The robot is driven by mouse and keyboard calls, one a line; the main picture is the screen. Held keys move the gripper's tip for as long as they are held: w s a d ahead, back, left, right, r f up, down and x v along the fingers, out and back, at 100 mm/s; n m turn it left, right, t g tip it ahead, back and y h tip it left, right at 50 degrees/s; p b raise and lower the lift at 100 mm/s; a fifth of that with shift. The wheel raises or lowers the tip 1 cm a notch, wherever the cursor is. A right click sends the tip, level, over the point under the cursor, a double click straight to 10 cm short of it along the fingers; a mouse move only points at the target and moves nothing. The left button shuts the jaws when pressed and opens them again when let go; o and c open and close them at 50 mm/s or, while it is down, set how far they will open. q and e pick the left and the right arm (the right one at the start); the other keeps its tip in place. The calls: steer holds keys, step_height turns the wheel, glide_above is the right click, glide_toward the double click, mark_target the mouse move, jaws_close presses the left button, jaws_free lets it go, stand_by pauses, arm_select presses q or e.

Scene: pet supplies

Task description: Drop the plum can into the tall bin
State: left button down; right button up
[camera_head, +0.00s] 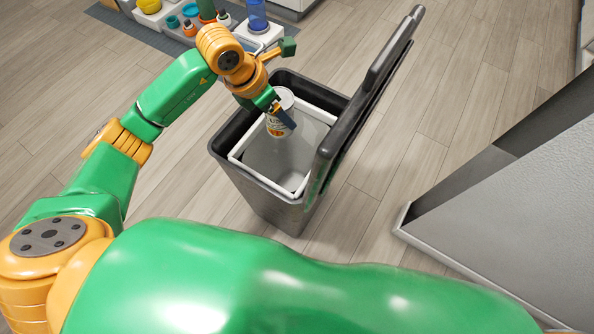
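The plum can (275,128), with a silver top and a white and orange label, is upright over the open mouth of the tall bin (262,192). My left gripper (282,116) is shut on the can from the upper left. The bin is dark, with a white inner frame and a grey interior, and its lid (372,85) stands raised on the right side. The can's lower end appears at or just inside the bin's opening; its exact height is hard to tell. My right gripper is not in view.
A low display with bowls and containers, including a yellow bowl (149,6) and a blue container (257,16), stands on a dark mat (133,24) at the top. A grey-white panel (510,215) stands at the right. The wood floor around the bin is mostly clear.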

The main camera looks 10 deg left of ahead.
arm_select(q)
jaws_free()
steer(key=shift+r, duration=0.1)
steer(key=shift+r, duration=0.15)
steer(key=p+v, duration=0.1)
steer(key=v, duration=0.5)
steer(key=shift+s+a+r, duration=0.1)
steer(key=shift+r, duration=0.1)
steer(key=shift+s+r, duration=0.1)
steer(key=shift+r, duration=0.1)
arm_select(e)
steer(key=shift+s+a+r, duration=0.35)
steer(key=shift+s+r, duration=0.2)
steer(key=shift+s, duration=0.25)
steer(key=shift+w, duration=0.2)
